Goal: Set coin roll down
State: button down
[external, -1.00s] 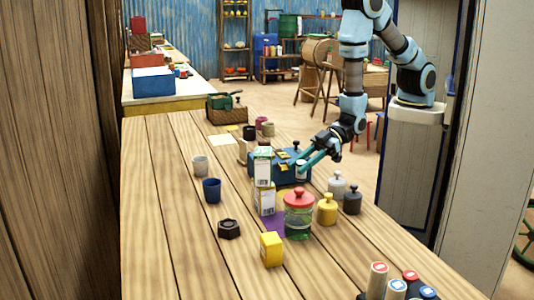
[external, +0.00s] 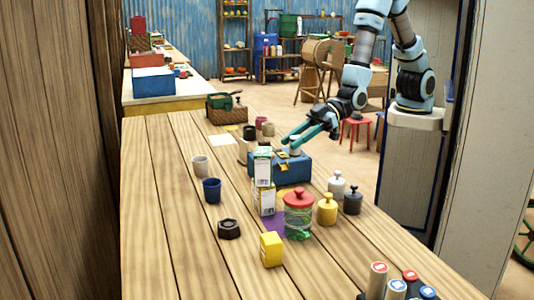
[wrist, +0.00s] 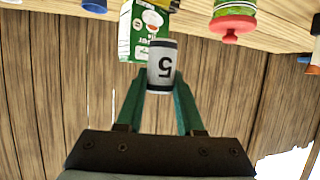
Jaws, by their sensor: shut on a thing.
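The coin roll is a short light-grey cylinder with a dark end and a black "5" in the wrist view (wrist: 162,66). My gripper (wrist: 161,82) is shut on it, one green finger on each side. In the external view my gripper (external: 289,141) is over the blue box with yellow latches (external: 293,170), at the back of the table's right side. The pale roll (external: 295,152) shows just below the fingers. I cannot tell whether the roll touches the box.
Cartons (external: 263,170) stand in front of the blue box. A red-lidded glass jar (external: 298,222), yellow weight (external: 327,209), blue cup (external: 212,190) and dark hexagonal piece (external: 229,229) stand nearer. A basket (external: 228,115) is at the far end. The table's left side is mostly clear.

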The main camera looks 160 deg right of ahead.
jog(key=shift+m+h, duration=0.3)
jog(key=shift+h, duration=0.1)
jog(key=w+a+b, duration=0.1)
jog(key=w, duration=0.2)
jog(key=w+a+b, duration=0.1)
jog(key=w, duration=0.3)
jog(key=w+a+b, duration=0.1)
jog(key=w+a, duration=0.1)
jog(key=w, duration=0.2)
jog(key=shift+a+f, duration=0.1)
jog(key=shift+f, duration=0.1)
jog(key=w+a+b, duration=0.3)
jog(key=w+a, duration=0.6)
notch_tip(320, 180, down, 10)
jog(key=shift+s+a+r+p, duration=0.1)
jog(key=shift+a+p, duration=0.05)
jog(key=shift+p, duration=0.45)
jog(key=shift+f+p, duration=0.35)
jog(key=shift+f, duration=1.95)
jog(key=shift+f, duration=0.15)
jog(key=c, duration=0.5)
grip_release()
jog(key=shift+c, duration=0.2)
